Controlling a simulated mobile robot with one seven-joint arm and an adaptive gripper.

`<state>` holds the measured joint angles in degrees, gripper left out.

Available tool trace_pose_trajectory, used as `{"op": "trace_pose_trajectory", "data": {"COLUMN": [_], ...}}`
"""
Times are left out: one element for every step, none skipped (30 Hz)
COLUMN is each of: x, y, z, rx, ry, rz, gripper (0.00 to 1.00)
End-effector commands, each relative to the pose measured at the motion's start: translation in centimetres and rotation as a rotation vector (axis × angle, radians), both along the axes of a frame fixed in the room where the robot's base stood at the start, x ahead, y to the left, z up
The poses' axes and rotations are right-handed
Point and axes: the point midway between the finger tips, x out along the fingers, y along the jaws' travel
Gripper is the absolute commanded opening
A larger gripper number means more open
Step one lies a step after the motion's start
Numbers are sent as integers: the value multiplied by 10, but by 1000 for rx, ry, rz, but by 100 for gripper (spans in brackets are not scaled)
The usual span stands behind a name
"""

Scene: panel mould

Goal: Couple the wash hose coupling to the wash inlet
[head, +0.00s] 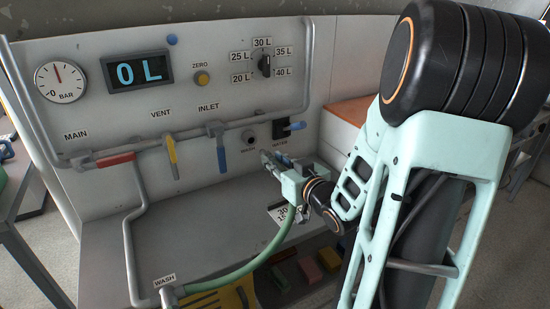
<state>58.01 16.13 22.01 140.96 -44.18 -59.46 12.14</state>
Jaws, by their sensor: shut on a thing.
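The wash inlet (249,138) is a small dark round port on the grey panel, with a label below it that seems to read WASH. My gripper (270,162) is just below and to the right of it in the picture, pointing toward the panel. It is shut on the wash hose coupling, which is mostly hidden by the fingers and gripper body. The green wash hose (238,276) curves from the WASH fitting (172,294) at the lower left up to the underside of my gripper. I see no contact between coupling and inlet, but the gap's depth cannot be judged.
Red (115,160), yellow (172,157) and blue (221,154) valve handles line the pipe to the left. A display (140,70) reads 0 L. The tray floor (190,225) is largely clear.

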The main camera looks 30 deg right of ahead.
Motion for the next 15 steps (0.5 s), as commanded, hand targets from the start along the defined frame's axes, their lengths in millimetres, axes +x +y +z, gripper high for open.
{"op": "trace_pose_trajectory", "data": {"x": [0,0,0,0,0,0,0,0,0,1,2,5,6,9,12], "y": [0,0,0,0,0,0,0,0,1,1,1,1,1,1,1], "z": [0,0,0,0,0,0,0,0,0,1,0,0,0,-1,-1], "rx": [0,0,0,0,0,-1,-1,-1,-1,-1,0,-1,-1,-1,-1], "ry": [-1,-1,-1,-1,-1,-1,-1,-1,-1,-1,-1,-1,-1,0,-1], "rz": [0,0,0,0,0,0,0,1,2,3,3,3,3,3,3], "gripper": [0,0,0,0,0,0,0,0,0,0,0,0,0,0,0]}}
